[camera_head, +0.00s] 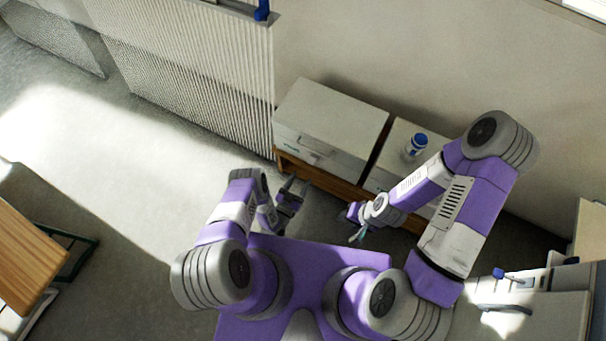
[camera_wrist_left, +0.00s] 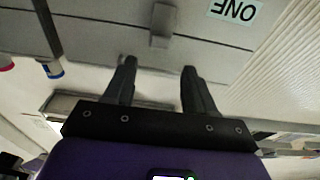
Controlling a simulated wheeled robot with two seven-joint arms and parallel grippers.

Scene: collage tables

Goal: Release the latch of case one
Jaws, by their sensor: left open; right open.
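Case one is a light grey box (camera_head: 335,112) on the wooden bench. In the left wrist view its front (camera_wrist_left: 100,35) shows upside down with a label reading ONE (camera_wrist_left: 234,9). A grey latch (camera_wrist_left: 161,24) sits on the front, and it also shows small in the head view (camera_head: 318,148). My left gripper (camera_head: 293,188) is open and empty, just in front of the case. In the left wrist view its two fingers (camera_wrist_left: 158,75) point at the front, apart from the latch, which lies between their lines. My right gripper (camera_head: 354,226) is open and empty, further right.
A second grey case (camera_head: 397,150) stands to the right, partly hidden by my right arm, with a blue-capped bottle (camera_head: 416,146) on top. The wooden bench (camera_head: 325,178) bears both cases. A ribbed panel (camera_head: 200,75) stands left of case one.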

